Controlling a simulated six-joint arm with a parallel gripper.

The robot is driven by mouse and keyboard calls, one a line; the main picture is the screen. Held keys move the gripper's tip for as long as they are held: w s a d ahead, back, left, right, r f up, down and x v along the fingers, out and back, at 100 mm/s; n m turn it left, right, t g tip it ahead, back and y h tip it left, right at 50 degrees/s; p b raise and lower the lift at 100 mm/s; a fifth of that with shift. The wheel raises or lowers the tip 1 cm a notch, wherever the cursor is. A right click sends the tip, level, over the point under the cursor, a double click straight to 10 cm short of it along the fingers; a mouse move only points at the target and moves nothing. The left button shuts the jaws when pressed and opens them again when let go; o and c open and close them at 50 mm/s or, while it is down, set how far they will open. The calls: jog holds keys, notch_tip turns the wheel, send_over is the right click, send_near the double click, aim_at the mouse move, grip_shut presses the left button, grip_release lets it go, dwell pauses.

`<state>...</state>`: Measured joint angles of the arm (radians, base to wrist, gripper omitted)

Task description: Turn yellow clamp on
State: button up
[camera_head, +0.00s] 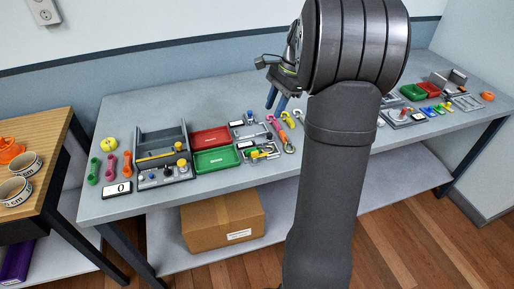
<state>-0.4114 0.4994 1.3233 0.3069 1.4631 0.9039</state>
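A small yellow part, likely the yellow clamp (254,154), sits on a grey plate to the right of the green tray. It is too small to tell which way its handle is set. My gripper (275,110) hangs above the table, behind and to the right of that part. Its two blue fingers point down with a gap between them, and nothing shows in the gap. My arm covers the middle right of the table.
A red tray (210,138) and a green tray (217,159) lie left of the plate. A control box (165,176) with a yellow knob and a grey bin (162,139) stand further left. Coloured straps (280,131) lie to the right. The table's front strip is clear.

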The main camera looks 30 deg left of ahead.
aim_at(255, 152)
jog(key=s+a+f+m, duration=0.1)
jog(key=f, duration=0.4)
jog(key=s+a+f+m, duration=0.1)
jog(key=f, duration=0.4)
jog(key=s+a+f, duration=0.2)
jog(key=f, duration=0.4)
jog(key=shift+f+m+y, duration=0.1)
jog(key=shift+m+y, duration=0.2)
jog(key=shift+m, duration=0.1)
grip_shut()
